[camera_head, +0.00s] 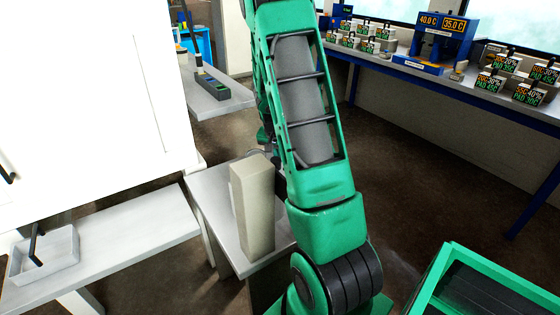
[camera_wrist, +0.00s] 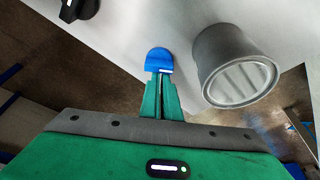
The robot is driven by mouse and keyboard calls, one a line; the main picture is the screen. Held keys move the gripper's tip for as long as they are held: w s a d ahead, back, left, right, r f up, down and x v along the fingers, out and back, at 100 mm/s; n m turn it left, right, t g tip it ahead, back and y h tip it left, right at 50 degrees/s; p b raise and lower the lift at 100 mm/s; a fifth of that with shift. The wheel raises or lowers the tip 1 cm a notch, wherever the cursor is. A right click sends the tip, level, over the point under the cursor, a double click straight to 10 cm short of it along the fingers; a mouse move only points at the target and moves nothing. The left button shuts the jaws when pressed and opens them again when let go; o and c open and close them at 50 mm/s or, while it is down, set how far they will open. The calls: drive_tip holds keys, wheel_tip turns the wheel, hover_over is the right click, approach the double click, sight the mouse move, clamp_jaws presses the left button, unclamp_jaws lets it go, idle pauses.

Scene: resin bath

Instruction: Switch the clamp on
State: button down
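In the wrist view, my gripper (camera_wrist: 161,78) has its two green fingers close together, with only a thin dark line between them. Their tips are at the lower edge of a rounded blue piece with a white mark (camera_wrist: 159,57), on a pale surface. I cannot tell whether they touch it. The blue piece may be the clamp's switch; nothing labels it. A grey metal cylinder (camera_wrist: 232,62) is just right of the fingers. A black knob (camera_wrist: 78,8) is at the upper left. In the head view my arm hides the gripper and this area.
In the head view, a beige upright block (camera_head: 252,208) stands on a small grey table (camera_head: 212,205) left of my arm. A large white cabinet (camera_head: 80,90) fills the left. A blue-legged bench (camera_head: 400,72) with several labelled blocks runs along the back right. Floor between is open.

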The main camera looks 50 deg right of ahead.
drive_tip(key=d, duration=0.1)
drive_tip(key=w+d, duration=0.1)
drive_tip(key=d, duration=0.1)
drive_tip(key=shift+w+d+r, duration=0.25)
drive_tip(key=shift+w, duration=0.05)
drive_tip(key=v, duration=0.9)
drive_tip(key=shift+s+r, duration=0.15)
drive_tip(key=shift+r, duration=0.05)
drive_tip(key=shift+a, duration=0.1)
